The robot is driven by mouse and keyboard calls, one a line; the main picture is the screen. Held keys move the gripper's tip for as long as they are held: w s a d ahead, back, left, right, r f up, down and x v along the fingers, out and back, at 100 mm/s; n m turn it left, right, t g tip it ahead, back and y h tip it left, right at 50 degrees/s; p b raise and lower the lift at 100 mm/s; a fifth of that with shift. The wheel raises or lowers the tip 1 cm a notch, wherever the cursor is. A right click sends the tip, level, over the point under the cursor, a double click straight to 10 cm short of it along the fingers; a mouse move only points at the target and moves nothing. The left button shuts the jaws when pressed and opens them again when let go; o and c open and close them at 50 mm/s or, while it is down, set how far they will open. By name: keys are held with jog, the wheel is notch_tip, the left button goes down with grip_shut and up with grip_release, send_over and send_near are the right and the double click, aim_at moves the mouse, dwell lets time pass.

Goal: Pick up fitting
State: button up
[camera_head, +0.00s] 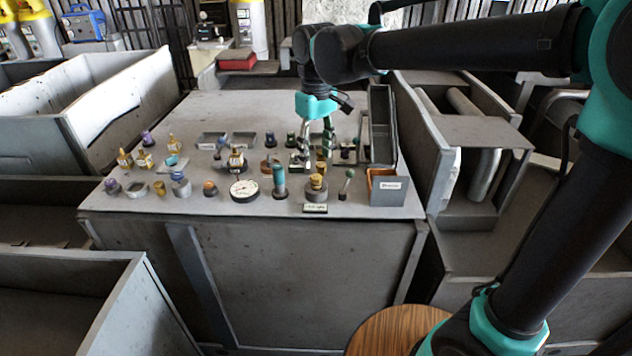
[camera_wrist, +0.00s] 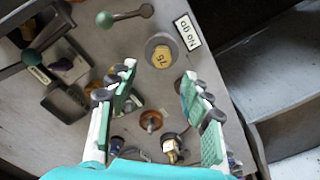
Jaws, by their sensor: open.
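My gripper (camera_head: 313,158) is over the table, pointing down with its fingers spread. In the wrist view its two green-padded fingers (camera_wrist: 160,72) stand apart with nothing held between them. Between and below them, a small brass fitting (camera_wrist: 172,148) and an orange-brown round piece with a central knob (camera_wrist: 150,121) sit on the table. Several brass-coloured fittings stand at the table's left in the head view, one of them at the front left (camera_head: 124,159) and one behind it (camera_head: 171,144). I cannot tell which piece is the task's fitting.
A round weight marked 75 (camera_wrist: 158,50) stands just beyond the fingertips, beside a white label (camera_wrist: 187,33). A green-knobbed lever (camera_wrist: 125,16) lies nearby. A dial gauge (camera_head: 244,190) and a teal-topped cylinder (camera_head: 279,182) stand left of my gripper.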

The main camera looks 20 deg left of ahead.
aim_at(316, 176)
jog(key=shift+s+f, duration=0.15)
jog(key=shift+f, duration=3.5)
grip_shut()
